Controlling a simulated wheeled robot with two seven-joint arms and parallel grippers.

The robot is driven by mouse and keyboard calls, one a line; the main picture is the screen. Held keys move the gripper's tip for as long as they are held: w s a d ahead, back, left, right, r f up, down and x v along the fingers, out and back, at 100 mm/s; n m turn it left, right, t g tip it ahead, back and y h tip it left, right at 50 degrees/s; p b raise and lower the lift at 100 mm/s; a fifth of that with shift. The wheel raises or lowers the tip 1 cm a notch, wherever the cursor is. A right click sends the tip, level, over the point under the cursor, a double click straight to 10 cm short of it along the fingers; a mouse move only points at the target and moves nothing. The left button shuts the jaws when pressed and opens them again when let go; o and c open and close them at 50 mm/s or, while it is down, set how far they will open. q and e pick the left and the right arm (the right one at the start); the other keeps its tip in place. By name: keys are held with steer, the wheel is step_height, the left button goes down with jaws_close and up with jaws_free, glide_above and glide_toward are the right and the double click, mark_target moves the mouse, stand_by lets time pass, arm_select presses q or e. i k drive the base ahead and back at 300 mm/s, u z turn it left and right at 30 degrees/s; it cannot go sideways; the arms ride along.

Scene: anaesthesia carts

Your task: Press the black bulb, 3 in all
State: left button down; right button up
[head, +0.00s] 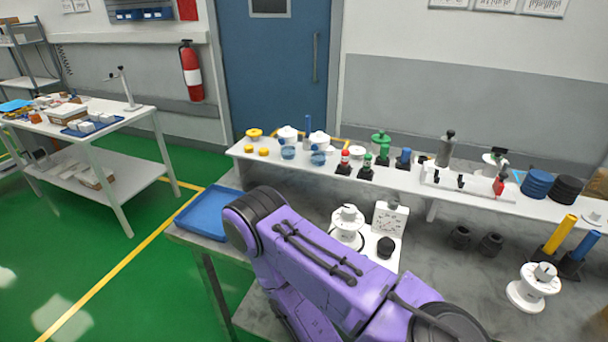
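A small black rounded piece that looks like the black bulb (385,247) sits at the front right of a white base plate (392,265). A white panel with dark markings (390,218) stands upright behind it, and a white spool-like part (347,222) is to its left. One of my purple arms crosses in front of the plate's lower left side. Its fingers do not show, and nothing visible touches the bulb. Neither of my grippers can be made out.
A blue tray (204,212) lies at the bench's left end. A raised white shelf (400,178) with bottles and caps runs behind. Two dark round pieces (489,244), a white spool (533,288) and yellow and blue cylinders (560,234) stand right. Bare grey bench (440,275) lies between.

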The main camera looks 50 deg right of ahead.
mark_target(386, 246)
steer(key=u, duration=0.5)
steer(key=k, duration=0.35)
steer(key=z, duration=2.45)
